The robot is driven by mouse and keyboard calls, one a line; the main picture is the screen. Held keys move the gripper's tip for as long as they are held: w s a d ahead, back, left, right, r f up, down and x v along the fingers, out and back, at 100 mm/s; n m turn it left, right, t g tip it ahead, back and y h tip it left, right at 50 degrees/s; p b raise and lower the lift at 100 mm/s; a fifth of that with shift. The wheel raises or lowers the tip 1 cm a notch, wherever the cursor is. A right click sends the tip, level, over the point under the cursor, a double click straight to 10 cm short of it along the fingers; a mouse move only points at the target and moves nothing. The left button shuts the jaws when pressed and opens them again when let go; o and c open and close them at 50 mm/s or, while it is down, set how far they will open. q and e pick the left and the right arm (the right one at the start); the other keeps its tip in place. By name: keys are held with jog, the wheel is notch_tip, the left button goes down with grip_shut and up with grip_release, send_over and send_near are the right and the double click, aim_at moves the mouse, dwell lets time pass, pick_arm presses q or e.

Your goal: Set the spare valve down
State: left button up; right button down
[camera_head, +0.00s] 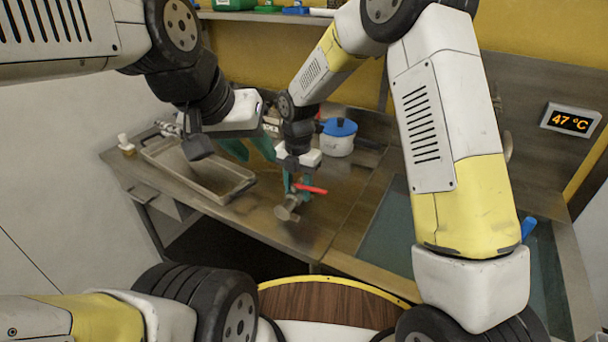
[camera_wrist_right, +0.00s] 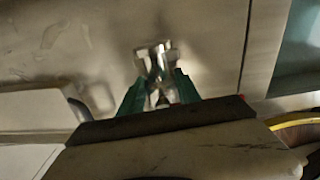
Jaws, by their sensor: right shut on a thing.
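The spare valve is a grey metal body with a red lever (camera_head: 312,189), held below my right gripper over the steel worktop (camera_head: 262,220). My right gripper (camera_head: 296,184) points down with its teal fingers shut on the valve. In the right wrist view the shiny valve (camera_wrist_right: 157,66) sits between the teal fingertips (camera_wrist_right: 158,88). I cannot tell whether its lower end touches the worktop. My left gripper (camera_head: 250,149) is open and empty, its teal fingers spread near the right end of the metal tray.
The shallow metal tray (camera_head: 222,199) lies on the left of the worktop. A white pot with a blue lid (camera_head: 339,137) stands behind the valve. A small white bottle (camera_head: 125,144) is at the far left. A display (camera_head: 571,120) reads 47 °C. Worktop in front of the valve is clear.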

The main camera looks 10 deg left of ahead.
jog(key=c, duration=0.8)
grip_release()
jog(key=shift+f, duration=0.1)
